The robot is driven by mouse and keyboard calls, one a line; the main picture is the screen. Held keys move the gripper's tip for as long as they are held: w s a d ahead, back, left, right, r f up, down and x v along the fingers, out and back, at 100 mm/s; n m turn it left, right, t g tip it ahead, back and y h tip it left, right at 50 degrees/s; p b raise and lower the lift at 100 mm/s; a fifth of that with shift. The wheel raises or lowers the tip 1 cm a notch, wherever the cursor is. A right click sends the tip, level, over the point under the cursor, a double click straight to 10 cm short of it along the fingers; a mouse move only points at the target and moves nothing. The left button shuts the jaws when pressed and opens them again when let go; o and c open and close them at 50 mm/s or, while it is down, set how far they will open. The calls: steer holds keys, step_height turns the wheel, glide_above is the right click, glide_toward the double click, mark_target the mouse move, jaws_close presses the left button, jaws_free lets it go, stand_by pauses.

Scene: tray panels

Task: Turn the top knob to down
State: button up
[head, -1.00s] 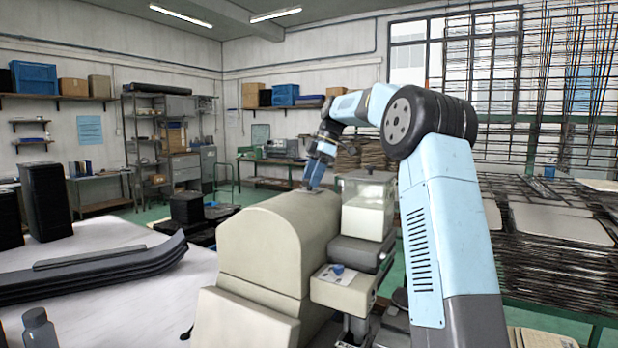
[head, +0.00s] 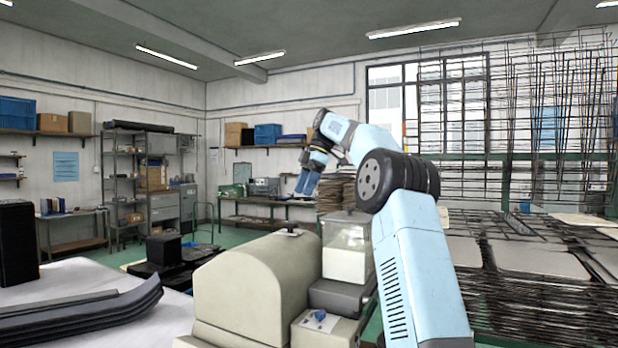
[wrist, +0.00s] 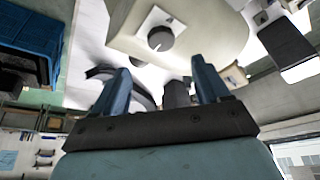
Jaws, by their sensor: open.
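The top knob (head: 288,231) is a dark round knob on a pale plate, on top of a beige rounded machine housing (head: 250,290). In the wrist view the grey knob (wrist: 160,38) sits on its white square plate, with a small white mark on its lower part in that picture. My gripper (head: 303,192) has blue fingers and hangs above the knob, slightly right of it, apart from it. In the wrist view my gripper (wrist: 160,68) is open, with nothing between its fingers, and the knob shows beyond the fingertips.
A blue knob (head: 320,314) sits on a beige box at the machine's front right. A clear-sided container (head: 347,250) stands right of the housing, close to my arm. Wire racks (head: 520,250) fill the right side.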

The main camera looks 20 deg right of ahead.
steer(key=shift+v, duration=1.75)
